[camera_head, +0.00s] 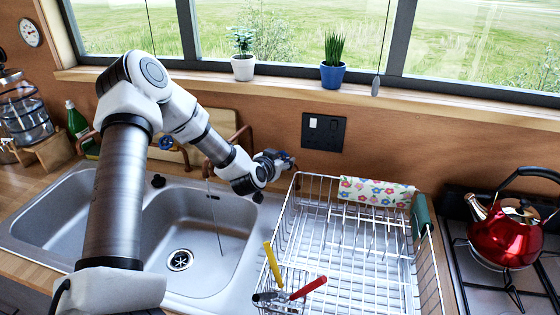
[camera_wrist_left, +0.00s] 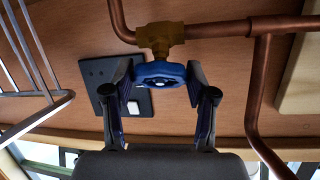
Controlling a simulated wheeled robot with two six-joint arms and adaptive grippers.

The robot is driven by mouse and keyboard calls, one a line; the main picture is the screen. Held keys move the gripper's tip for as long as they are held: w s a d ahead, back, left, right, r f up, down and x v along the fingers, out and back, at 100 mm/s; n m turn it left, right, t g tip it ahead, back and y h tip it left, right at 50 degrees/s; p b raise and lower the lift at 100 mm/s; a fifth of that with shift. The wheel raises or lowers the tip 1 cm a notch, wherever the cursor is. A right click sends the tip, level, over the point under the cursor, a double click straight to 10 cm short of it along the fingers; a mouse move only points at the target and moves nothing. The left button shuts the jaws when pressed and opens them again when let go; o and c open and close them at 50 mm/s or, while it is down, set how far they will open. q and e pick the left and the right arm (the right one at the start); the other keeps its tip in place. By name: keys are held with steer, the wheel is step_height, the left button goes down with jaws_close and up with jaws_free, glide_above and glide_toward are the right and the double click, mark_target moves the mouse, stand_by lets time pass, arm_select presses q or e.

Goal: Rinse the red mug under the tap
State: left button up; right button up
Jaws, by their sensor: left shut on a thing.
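My left gripper (camera_head: 284,160) reaches over the back edge of the sink (camera_head: 228,262), near the wall. In the left wrist view its two fingers (camera_wrist_left: 160,82) are shut on a round blue tap handle (camera_wrist_left: 160,70), one on each side. The handle sits on a brass valve (camera_wrist_left: 160,38) joined to copper pipe. In the head view my arm and gripper hide most of the tap. A thin dark line (camera_head: 215,218), perhaps water, runs from the copper pipe down into the right basin. No red mug shows in either view. My right gripper is not in view.
A wire dish rack (camera_head: 345,250) stands right of the sink, holding yellow- and red-handled utensils and a flowered cloth (camera_head: 375,192). A red kettle (camera_head: 505,235) is on the stove. Another blue handle (camera_head: 167,143) sits behind the sink. Two potted plants stand on the sill.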

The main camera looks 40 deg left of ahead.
arm_select(q)
steer(key=n+y+b, duration=0.1)
steer(key=n, duration=0.1)
steer(key=shift+f+n+g+y, duration=0.1)
steer(key=shift+n+g+y, duration=0.2)
steer(key=shift+n, duration=0.1)
steer(key=shift+n+g+y+b, duration=0.35)
steer(key=shift+n+g+y, duration=0.25)
steer(key=shift+n, duration=0.8)
steer(key=o, duration=1.2)
steer(key=shift+w, duration=0.15)
steer(key=v, duration=0.7)
steer(key=shift+d, duration=0.15)
